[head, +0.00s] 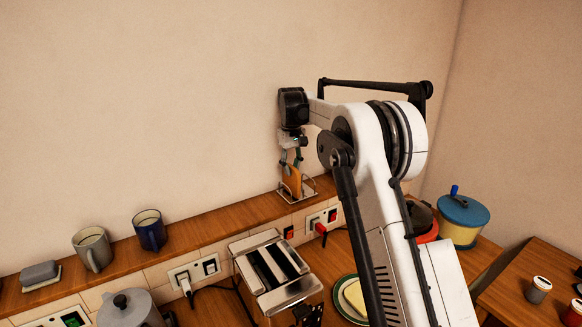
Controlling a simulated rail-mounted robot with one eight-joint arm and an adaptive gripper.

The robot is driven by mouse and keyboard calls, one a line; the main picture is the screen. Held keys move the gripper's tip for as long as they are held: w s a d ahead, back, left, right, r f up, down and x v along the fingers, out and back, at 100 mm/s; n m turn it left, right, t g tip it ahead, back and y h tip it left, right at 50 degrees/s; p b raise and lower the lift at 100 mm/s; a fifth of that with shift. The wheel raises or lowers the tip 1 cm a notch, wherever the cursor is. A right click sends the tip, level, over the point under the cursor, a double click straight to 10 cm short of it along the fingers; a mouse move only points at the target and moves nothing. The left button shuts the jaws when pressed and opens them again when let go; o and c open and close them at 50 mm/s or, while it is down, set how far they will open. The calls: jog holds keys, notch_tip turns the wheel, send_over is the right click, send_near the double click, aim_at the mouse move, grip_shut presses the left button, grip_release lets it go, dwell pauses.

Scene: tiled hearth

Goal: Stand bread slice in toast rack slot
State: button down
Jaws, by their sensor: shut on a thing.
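The bread slice (291,182) is golden brown and upright, a little tilted, at the right part of the wooden shelf. My gripper (291,164) is above it, pointing down, and shut on its upper edge. The toast rack (312,187) is a small wire rack on the shelf, right under and around the slice's lower part. I cannot tell whether the slice's bottom edge sits in a slot or touches the rack's base, and the slots are too small to make out.
A silver toaster (270,268) stands below the shelf. A grey mug (92,248) and a blue mug (150,230) stand on the shelf (215,218) to the left. A green-rimmed plate (341,293) with bread and a blue-lidded pot (462,217) are at the right. The wall is close behind.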

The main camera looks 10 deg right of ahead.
jog(key=shift+f, duration=0.1)
jog(key=shift+f, duration=0.1)
jog(key=c, duration=1.7)
grip_release()
notch_tip(320, 180, up, 12)
jog(key=b, duration=0.2)
jog(key=s+r+m+t, duration=0.1)
jog(key=s+r+t, duration=0.1)
jog(key=s+r, duration=0.65)
jog(key=s+m+t, duration=0.1)
jog(key=s+t, duration=0.1)
jog(key=s, duration=1.4)
jog(key=s+f+t, duration=0.1)
jog(key=s+f, duration=0.4)
jog(key=s, duration=0.4)
jog(key=s+f+m+t, duration=0.1)
jog(key=s+f, duration=0.5)
jog(key=s, duration=0.3)
jog(key=s+f+m+t, duration=0.1)
jog(key=s+f, duration=0.4)
jog(key=s, duration=0.3)
jog(key=shift+s+f, duration=0.2)
jog(key=shift+s, duration=0.2)
